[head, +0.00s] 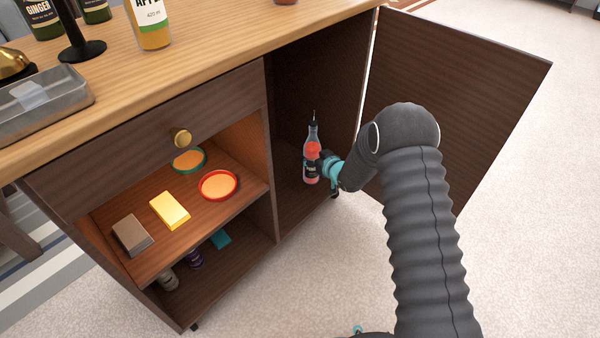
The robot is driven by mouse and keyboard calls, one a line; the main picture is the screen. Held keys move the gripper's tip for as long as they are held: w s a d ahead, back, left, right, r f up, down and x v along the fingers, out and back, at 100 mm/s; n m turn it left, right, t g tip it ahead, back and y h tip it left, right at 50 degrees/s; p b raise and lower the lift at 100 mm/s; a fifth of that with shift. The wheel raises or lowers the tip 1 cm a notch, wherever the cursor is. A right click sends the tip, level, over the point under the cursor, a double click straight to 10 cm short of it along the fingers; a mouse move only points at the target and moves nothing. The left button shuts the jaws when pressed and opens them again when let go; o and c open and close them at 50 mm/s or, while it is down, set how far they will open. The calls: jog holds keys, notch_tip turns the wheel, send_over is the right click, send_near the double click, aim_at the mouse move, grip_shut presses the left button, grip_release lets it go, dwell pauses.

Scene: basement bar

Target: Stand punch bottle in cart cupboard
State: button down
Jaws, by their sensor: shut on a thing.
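The punch bottle (311,160) is a clear bottle with red contents, a dark label and a dark pourer top. It is upright at the opening of the cart cupboard (300,95), the dark compartment on the cart's right side. My gripper (322,168), with teal parts, is shut on the bottle from the right. The fingertips are partly hidden by the bottle and my wrist. I cannot tell whether the bottle's base touches the cupboard floor (292,215).
The cupboard door (455,90) stands wide open to the right, close to my arm. Left of the cupboard, an open shelf (190,232) holds a yellow box (170,210), a brown box (132,235) and two round dishes. Bottles and a metal tray (40,105) stand on the cart top.

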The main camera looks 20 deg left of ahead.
jog(key=s+a+f, duration=0.1)
jog(key=a+f, duration=0.3)
jog(key=f, duration=0.2)
jog(key=shift+s+f, duration=0.2)
jog(key=shift+s, duration=0.05)
jog(key=shift+a+f+b, duration=0.1)
jog(key=shift+f+b, duration=0.05)
jog(key=shift+b, duration=0.2)
jog(key=shift+c, duration=1.4)
grip_release()
jog(key=shift+f, duration=0.1)
